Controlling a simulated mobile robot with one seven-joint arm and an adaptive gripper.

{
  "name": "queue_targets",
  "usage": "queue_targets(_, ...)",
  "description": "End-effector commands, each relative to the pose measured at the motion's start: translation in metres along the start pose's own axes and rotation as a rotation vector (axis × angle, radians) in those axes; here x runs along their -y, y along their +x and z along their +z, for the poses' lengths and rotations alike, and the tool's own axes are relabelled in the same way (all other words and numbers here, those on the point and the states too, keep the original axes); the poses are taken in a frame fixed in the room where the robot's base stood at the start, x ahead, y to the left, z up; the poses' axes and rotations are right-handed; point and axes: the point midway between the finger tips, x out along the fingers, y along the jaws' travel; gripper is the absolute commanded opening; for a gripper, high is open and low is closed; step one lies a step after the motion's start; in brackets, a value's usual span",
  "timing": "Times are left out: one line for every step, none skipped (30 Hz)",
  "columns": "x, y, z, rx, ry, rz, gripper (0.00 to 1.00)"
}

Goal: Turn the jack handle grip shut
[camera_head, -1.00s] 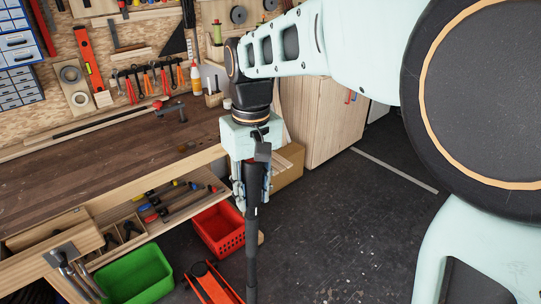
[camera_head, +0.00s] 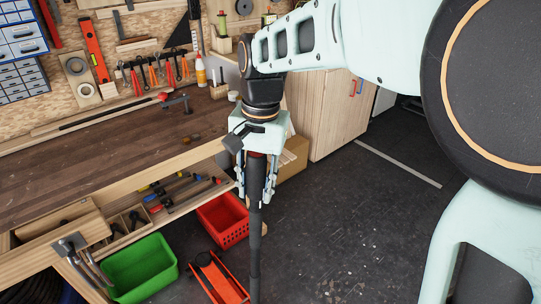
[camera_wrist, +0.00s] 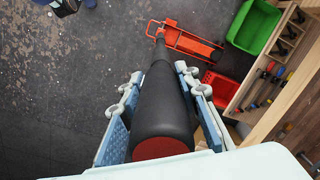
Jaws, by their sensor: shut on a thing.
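The jack handle is a long black pole (camera_head: 254,255) standing nearly upright above the floor. Its thick black grip (camera_wrist: 162,105) with a red end cap sits between my two fingers in the wrist view. My gripper (camera_head: 256,192) points down and is shut on this grip, with a finger on each side. The orange-red jack (camera_wrist: 188,40) lies on the floor at the far end of the pole in the wrist view. It also shows at the bottom of the head view (camera_head: 222,280), partly cut off by the frame edge.
The wooden workbench (camera_head: 90,165) with open drawers stands to the left. A green crate (camera_head: 140,268) and a red crate (camera_head: 222,220) stand on the floor by it. A cardboard box (camera_head: 291,160) is behind my gripper. The dark floor (camera_head: 345,225) to the right is clear.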

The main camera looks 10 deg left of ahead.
Motion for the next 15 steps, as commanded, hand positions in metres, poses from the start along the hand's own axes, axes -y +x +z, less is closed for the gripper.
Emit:
queue_targets(0.0001, -0.0005, 0.0001, 0.0, 0.012, -0.001, 0.05)
queue_targets(0.0002, -0.0005, 0.0001, -0.001, 0.018, -0.002, 0.05)
queue_targets(0.0002, -0.0005, 0.0001, -0.001, 0.026, -0.002, 0.05)
queue_targets(0.0002, -0.0004, 0.0001, -0.001, 0.031, -0.003, 0.05)
queue_targets(0.0002, -0.0004, 0.0001, -0.001, 0.035, -0.003, 0.05)
queue_targets(0.0002, -0.0004, 0.0001, -0.001, 0.038, -0.003, 0.05)
queue_targets(0.0003, -0.0004, 0.0, -0.001, 0.04, -0.003, 0.05)
queue_targets(0.0003, -0.0004, 0.0001, -0.001, 0.042, -0.003, 0.05)
queue_targets(0.0003, -0.0004, 0.0, -0.001, 0.043, -0.004, 0.05)
queue_targets(0.0003, -0.0004, 0.0, -0.001, 0.043, -0.004, 0.05)
queue_targets(0.0003, -0.0004, 0.0, -0.001, 0.044, -0.004, 0.05)
queue_targets(0.0003, -0.0003, 0.0, -0.001, 0.044, -0.004, 0.05)
queue_targets(0.0003, -0.0003, 0.0, -0.001, 0.044, -0.004, 0.05)
queue_targets(0.0003, -0.0003, 0.0, -0.001, 0.043, -0.004, 0.05)
queue_targets(0.0003, -0.0003, 0.0, -0.001, 0.043, -0.004, 0.05)
